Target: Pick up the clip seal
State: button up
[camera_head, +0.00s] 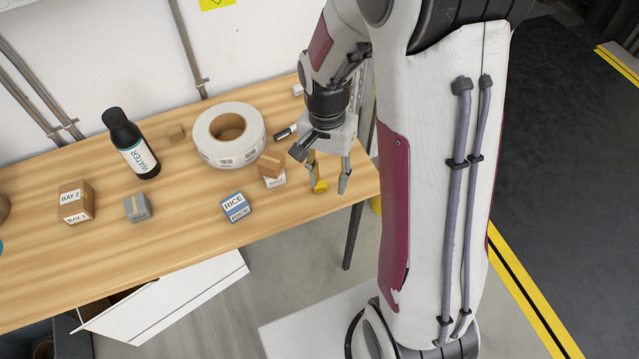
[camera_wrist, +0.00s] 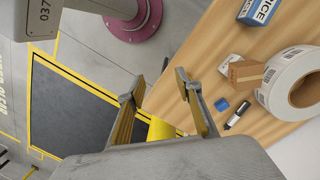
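My gripper (camera_head: 331,190) hangs over the right end of the wooden table, with its fingers apart and nothing seen held between them. In the wrist view my gripper (camera_wrist: 158,86) shows two spread fingers with yellowish inner faces. A small blue piece (camera_wrist: 221,104) lies on the table right of the fingers in the wrist view, between a black-and-white marker (camera_wrist: 237,115) and a cardboard box (camera_wrist: 244,74). It looks like the clip seal, but I cannot tell for sure. I cannot make it out in the head view, where my gripper may cover it.
A big white label roll (camera_head: 205,140), a water bottle (camera_head: 130,142), a blue-and-white rice box (camera_head: 235,207), a grey box (camera_head: 138,207) and a bay box (camera_head: 76,202) stand on the wooden table (camera_head: 180,235). A yellow post (camera_wrist: 160,129) stands beyond the table edge.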

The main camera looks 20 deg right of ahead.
jog(key=w+f+m, duration=0.3)
jog(key=f+m, duration=0.1)
jog(key=f, duration=0.2)
jog(key=m+t, duration=0.1)
jog(key=m, duration=0.5)
send_over(320, 183)
jog(key=shift+s+a+f, duration=0.1)
jog(key=shift+s+a, duration=0.05)
jog(key=shift+s, duration=0.1)
jog(key=shift+w+m, duration=0.15)
jog(key=shift+m, duration=0.35)
jog(key=shift+f, duration=1.3)
jog(key=shift+f, duration=2.6)
